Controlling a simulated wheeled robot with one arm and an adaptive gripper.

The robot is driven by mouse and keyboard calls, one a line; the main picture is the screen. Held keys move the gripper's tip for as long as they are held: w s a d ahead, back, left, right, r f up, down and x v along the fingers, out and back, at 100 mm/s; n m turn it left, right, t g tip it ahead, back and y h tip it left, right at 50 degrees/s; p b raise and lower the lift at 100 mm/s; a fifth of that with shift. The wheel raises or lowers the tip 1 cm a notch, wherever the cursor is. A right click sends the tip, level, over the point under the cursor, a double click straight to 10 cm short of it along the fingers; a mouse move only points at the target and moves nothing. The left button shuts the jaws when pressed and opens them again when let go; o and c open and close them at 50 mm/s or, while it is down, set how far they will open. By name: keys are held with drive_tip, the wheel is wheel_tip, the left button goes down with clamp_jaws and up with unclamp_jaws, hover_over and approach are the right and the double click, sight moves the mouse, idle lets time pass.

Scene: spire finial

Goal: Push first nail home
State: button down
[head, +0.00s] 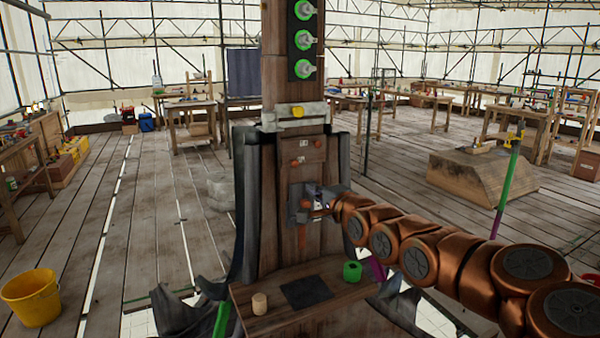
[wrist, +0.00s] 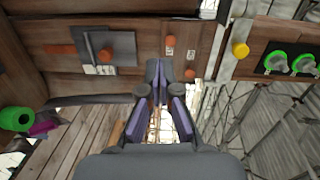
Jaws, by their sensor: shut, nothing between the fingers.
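The wooden spire post (head: 302,262) stands upright in the middle of the head view. A grey plate (head: 295,192) is on its face; it also shows in the wrist view (wrist: 123,44). An orange nail head (wrist: 106,55) shows against the plate. Two more orange heads (wrist: 170,40) (wrist: 190,73) show beside small pale labels. I cannot tell which is the first nail or how far any stands out. My gripper (head: 319,205) is shut and empty in front of the plate. In the wrist view its fingers (wrist: 163,82) point at the post; contact cannot be told.
A ledge at the post's foot holds a pale wooden cylinder (head: 259,303), a dark pad (head: 306,292) and a green ring (head: 352,271). Green lamps (head: 304,40) and a yellow knob (head: 298,111) are higher up. A yellow bucket (head: 31,297) stands left on open plank floor.

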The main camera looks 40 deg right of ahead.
drive_tip(key=shift+s+d+r+m+t+h, duration=0.15)
drive_tip(key=shift+s+d+r+m+h, duration=0.15)
drive_tip(key=shift+d, duration=0.2)
drive_tip(key=shift+s+d+r+m+t+h, duration=0.1)
drive_tip(key=shift+s+d+r+m+t, duration=0.1)
drive_tip(key=shift+s+d, duration=0.25)
drive_tip(key=shift+w+d, duration=0.1)
drive_tip(key=shift+w, duration=0.1)
drive_tip(key=p, duration=0.4)
approach(296, 164)
drive_tip(key=shift+x, duration=3.6)
drive_tip(key=shift+w+r, duration=0.1)
